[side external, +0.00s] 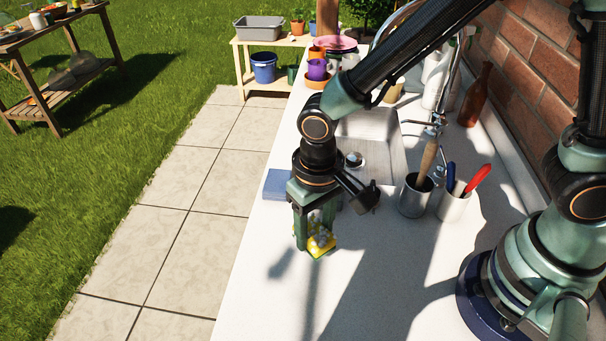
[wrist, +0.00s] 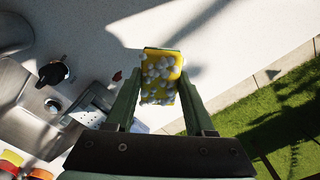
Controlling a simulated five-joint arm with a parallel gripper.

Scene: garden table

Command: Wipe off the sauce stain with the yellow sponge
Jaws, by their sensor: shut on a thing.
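The yellow sponge (side external: 321,247) is between the fingers of my gripper (side external: 313,238), over the pale counter. In the wrist view the sponge (wrist: 163,52) shows yellow with a dark edge and is covered in white foam blobs. My gripper (wrist: 160,78) is shut on it, one finger on each side. A small red mark (wrist: 117,76) lies on the counter just left of the left finger in the wrist view; it may be the sauce stain. I cannot make out a stain in the side view. Whether the sponge touches the counter is unclear.
A metal sink (side external: 380,150) lies behind my gripper. A metal cup (side external: 415,199) with a wooden-handled tool and another cup (side external: 454,205) with blue and red handles stand to the right. A flat blue item (side external: 277,184) lies at the counter's left edge. The front counter is clear.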

